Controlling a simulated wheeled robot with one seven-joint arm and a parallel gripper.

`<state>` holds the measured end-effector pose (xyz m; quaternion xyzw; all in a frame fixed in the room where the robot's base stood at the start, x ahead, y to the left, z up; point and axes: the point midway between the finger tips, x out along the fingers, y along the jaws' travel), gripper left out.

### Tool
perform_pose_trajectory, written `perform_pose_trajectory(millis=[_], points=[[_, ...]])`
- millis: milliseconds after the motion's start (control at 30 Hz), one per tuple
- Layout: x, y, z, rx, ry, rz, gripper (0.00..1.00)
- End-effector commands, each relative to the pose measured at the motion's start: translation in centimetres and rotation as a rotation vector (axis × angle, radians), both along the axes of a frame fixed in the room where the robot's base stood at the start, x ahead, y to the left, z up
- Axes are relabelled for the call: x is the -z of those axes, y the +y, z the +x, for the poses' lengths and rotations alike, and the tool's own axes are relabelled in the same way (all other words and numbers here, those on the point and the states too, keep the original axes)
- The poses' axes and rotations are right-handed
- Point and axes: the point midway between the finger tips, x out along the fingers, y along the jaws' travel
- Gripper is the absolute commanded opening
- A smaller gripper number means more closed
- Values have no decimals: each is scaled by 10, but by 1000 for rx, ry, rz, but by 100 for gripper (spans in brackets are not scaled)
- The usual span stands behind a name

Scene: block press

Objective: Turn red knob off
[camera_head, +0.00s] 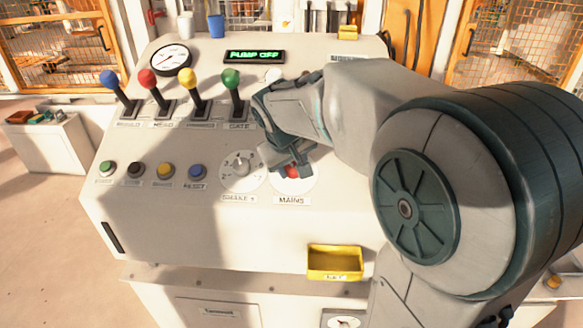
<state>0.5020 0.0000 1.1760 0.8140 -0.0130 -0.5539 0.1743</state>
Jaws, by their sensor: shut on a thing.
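The red knob (292,171) sits on a round white dial (294,187) above the "MAINS" label, at the right of the panel's lower row. My gripper (288,166) is down at the knob and shut on it. The fingers and wrist cover most of the knob, so its pointing direction cannot be told. The display (254,56) at the back reads "PUMP OFF".
Several coloured buttons line the row further left. Levers with blue, red, yellow and green (231,79) balls stand behind. A yellow tray (335,262) lies at the front right.

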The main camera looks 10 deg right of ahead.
Motion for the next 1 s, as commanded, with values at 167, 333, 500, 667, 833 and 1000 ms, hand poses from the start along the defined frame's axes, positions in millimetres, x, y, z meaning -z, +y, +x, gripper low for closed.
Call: perform_pose_trajectory(millis=[167, 333, 500, 667, 833, 1000], points=[[-1, 0, 0, -152, 16, -65, 15], [-1, 0, 0, -299, 36, -128, 15], [-2, 0, 0, -439, 56, -189, 15], [-2, 1, 0, -554, 71, -238, 15], [-2, 1, -1, -649, 84, -278, 15], [-2, 1, -1, -712, 92, -305, 15]])
